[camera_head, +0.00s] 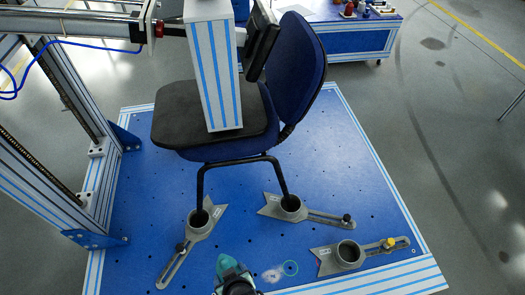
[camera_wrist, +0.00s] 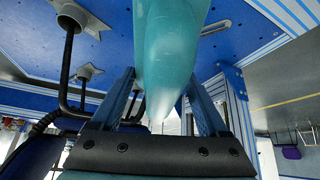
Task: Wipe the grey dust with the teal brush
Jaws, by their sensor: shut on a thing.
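The teal brush (camera_wrist: 165,50) fills the top middle of the wrist view, between the two fingers of my gripper (camera_wrist: 162,76), which is shut on it. In the head view a teal rounded part, seemingly the brush (camera_head: 228,267), shows at the bottom edge with dark parts below it. The grey dust (camera_head: 272,275) is a pale smudge on the blue platform, just right of the brush. Whether the brush touches the platform cannot be told. The brush's wiping end is not clear in either view.
A thin green ring (camera_head: 290,267) lies right of the dust. The blue platform (camera_head: 335,165) bears a chair (camera_head: 215,112) with its front legs in grey clamps. An empty grey clamp (camera_head: 348,253) stands right of the ring. A striped column (camera_head: 213,75) is over the seat.

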